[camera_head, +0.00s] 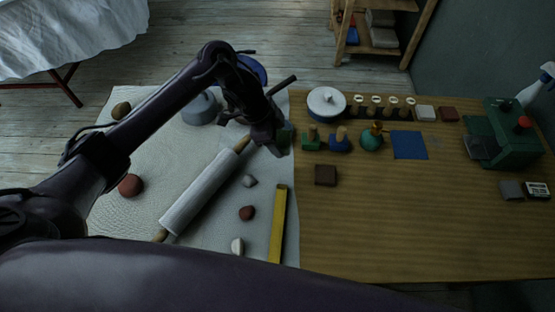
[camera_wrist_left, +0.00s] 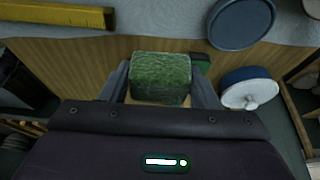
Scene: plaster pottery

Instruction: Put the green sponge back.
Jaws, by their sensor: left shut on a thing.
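The green sponge (camera_wrist_left: 160,75) is a rough, block-shaped piece held between the two fingers of my left gripper (camera_wrist_left: 161,88) in the left wrist view. In the head view the left gripper (camera_head: 279,138) is at the right edge of the white cloth, beside the wooden table top, and only a small green part of the sponge (camera_head: 288,133) shows. The gripper is shut on the sponge. Whether the sponge touches the surface below I cannot tell. My right gripper is not in view.
Close to the right stand a green stamp (camera_head: 311,139), a blue stamp (camera_head: 340,141) and a teal bottle (camera_head: 372,138). A rolling pin (camera_head: 203,190) and yellow bar (camera_head: 278,225) are nearer. The front right is clear.

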